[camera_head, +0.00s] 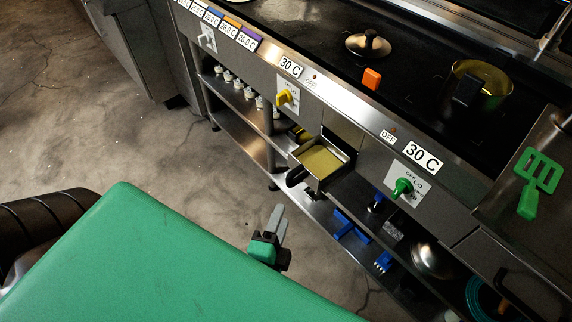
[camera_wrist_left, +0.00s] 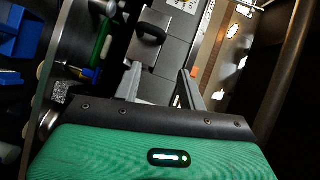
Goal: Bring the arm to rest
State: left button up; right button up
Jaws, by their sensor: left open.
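My left gripper (camera_head: 277,222) shows just past the edge of my large green arm cover in the camera_head view. It hangs over the floor in front of the counter, apart from everything there. In the left wrist view my left gripper (camera_wrist_left: 158,75) has its two grey fingers spread with nothing between them. My right gripper is in neither view.
The steel counter (camera_head: 345,108) runs diagonally, with an open drawer (camera_head: 321,163) projecting toward my left gripper. A pot (camera_head: 490,85), lid (camera_head: 368,45) and green spatula (camera_head: 538,172) are on top. Lower shelves hold blue items (camera_head: 350,226). The concrete floor (camera_head: 110,120) at left is clear.

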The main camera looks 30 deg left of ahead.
pick_arm(q)
jog(key=shift+s, duration=0.1)
